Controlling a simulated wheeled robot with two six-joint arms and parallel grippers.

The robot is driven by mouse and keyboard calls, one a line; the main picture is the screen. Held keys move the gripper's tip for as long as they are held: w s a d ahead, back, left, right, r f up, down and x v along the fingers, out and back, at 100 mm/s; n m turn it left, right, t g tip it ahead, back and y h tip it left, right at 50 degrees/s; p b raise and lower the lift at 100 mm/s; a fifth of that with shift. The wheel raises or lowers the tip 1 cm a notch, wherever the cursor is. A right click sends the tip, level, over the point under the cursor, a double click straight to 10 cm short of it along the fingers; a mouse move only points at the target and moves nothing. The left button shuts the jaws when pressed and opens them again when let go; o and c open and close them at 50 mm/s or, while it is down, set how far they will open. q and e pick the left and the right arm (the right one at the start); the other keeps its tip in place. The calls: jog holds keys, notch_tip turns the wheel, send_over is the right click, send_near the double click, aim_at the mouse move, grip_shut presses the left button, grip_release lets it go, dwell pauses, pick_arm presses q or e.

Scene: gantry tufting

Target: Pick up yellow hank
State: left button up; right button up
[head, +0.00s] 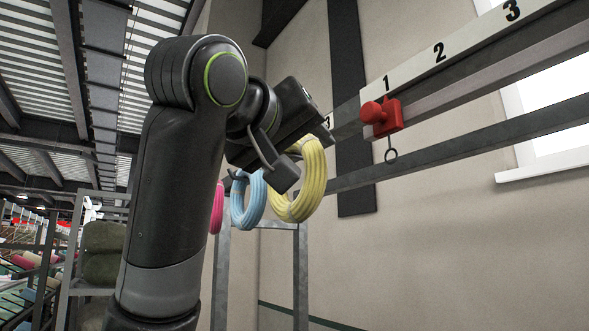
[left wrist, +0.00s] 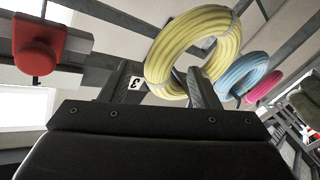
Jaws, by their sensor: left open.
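The yellow hank (head: 303,180) is a coiled ring of yarn hanging beside a blue hank and a pink one. In the left wrist view the yellow hank (left wrist: 160,62) is directly ahead. My left gripper (head: 292,160) is right at the hank and covers part of its upper left side. In the left wrist view the open left gripper (left wrist: 162,84) has its two fingers apart. The hank's lower part shows between them, and the right fingertip overlaps the ring's opening. Contact cannot be told. The hank's support is mostly hidden. My right gripper is not in view.
The blue hank (head: 248,200) and pink hank (head: 216,208) hang left of the yellow one. A red block (head: 382,117) with a small ring below sits on the numbered rail (head: 455,55) to the right. A grey frame (head: 300,265) stands below the hanks.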

aim_at(310, 152)
pick_arm(q)
jog(key=p+x, duration=0.3)
jog(key=shift+w+d+r, duration=0.1)
jog(key=shift+w+d, duration=0.4)
jog(key=shift+w, duration=0.25)
jog(key=shift+s, duration=0.1)
jog(key=shift+c, duration=0.4)
jog(key=shift+c, duration=1.1)
jog(key=c, duration=0.8)
